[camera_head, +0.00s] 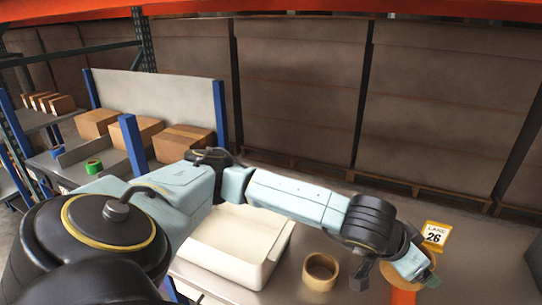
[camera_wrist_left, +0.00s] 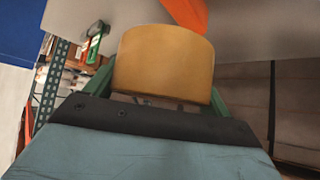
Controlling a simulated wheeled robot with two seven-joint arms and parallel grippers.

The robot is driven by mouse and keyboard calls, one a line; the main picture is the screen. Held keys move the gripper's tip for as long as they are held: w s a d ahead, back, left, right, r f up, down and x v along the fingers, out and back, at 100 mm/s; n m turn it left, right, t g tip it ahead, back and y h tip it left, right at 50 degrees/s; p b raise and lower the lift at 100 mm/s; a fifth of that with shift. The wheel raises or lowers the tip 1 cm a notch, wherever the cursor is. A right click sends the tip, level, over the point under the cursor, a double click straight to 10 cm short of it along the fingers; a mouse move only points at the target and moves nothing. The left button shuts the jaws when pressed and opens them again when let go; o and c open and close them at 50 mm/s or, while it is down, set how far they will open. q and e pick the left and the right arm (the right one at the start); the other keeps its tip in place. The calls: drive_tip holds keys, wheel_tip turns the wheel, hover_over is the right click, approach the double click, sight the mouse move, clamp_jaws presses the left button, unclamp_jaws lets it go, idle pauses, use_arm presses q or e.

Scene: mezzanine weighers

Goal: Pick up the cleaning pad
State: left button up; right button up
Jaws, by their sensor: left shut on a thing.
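My left gripper (camera_head: 420,268) is at the right of the head view, over the grey table. In the left wrist view its green fingers (camera_wrist_left: 160,98) are shut on a tan round thing (camera_wrist_left: 163,62) with a smooth curved side, like a roll of tape. Part of this tan thing (camera_head: 428,262) shows behind the gripper in the head view. I cannot make out a cleaning pad for certain in either view. My right gripper is not in view.
A cream bin (camera_head: 238,245) and a tan tape roll (camera_head: 320,272) stand on the grey table (camera_head: 290,285). A yellow-and-white "LANE 26" sign (camera_head: 436,236) stands just behind the gripper. An orange thing (camera_head: 403,296) lies below it. Cardboard boxes (camera_head: 183,142) sit at the left.

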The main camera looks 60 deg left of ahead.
use_arm(q)
drive_tip(key=s+f+m+h, duration=0.1)
drive_tip(key=a+f+m+g+h, duration=0.1)
drive_tip(key=f+m, duration=0.1)
drive_tip(key=s+f+m+h, duration=0.1)
drive_tip(key=f, duration=0.1)
drive_tip(key=shift+s+a+f+m+g+p, duration=0.15)
drive_tip(key=shift+s+f+m+g+p, duration=0.1)
drive_tip(key=shift+s+m+g+p, duration=0.1)
drive_tip(key=m+g+h, duration=0.1)
drive_tip(key=m, duration=0.1)
hover_over(355, 304)
drive_tip(key=s, duration=0.2)
drive_tip(key=shift+f, duration=1.85)
drive_tip(key=f, duration=0.1)
drive_tip(key=f+b, duration=0.1)
drive_tip(key=f, duration=0.1)
drive_tip(key=d+f+b, duration=0.1)
drive_tip(key=f, duration=0.1)
drive_tip(key=shift+w+f, duration=0.1)
drive_tip(key=shift+f, duration=0.35)
wheel_tip(355, 304, down, 4)
drive_tip(key=shift+r+b, duration=0.2)
drive_tip(key=shift+b, duration=0.3)
drive_tip(key=shift+r, duration=0.1)
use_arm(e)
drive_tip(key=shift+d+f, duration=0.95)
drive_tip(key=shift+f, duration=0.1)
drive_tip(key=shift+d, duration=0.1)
